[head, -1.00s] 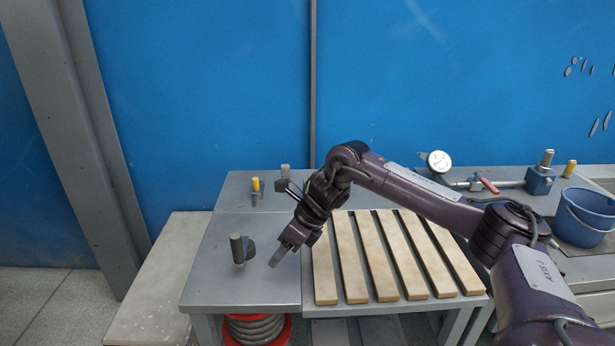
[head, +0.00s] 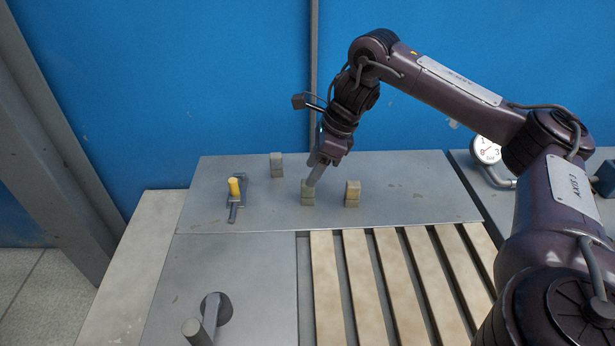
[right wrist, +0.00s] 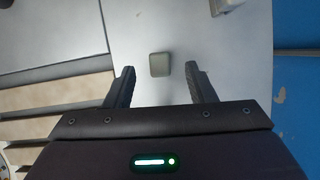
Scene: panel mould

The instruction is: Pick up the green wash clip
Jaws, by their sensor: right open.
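A small block-shaped clip with a faint green-grey top (head: 308,193) stands on the raised grey shelf at the back; I take it for the green wash clip. In the right wrist view the clip (right wrist: 160,65) shows between and beyond the two open fingertips, with clear space on both sides. The right gripper holds nothing. My left gripper is not in view.
A tan-topped block (head: 352,193) stands close to the right and a grey block (head: 277,165) behind left. A yellow-handled clamp (head: 235,190) lies farther left. Wooden slats (head: 365,285) and a grey post (head: 208,315) are in front. The blue wall (head: 220,80) rises behind.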

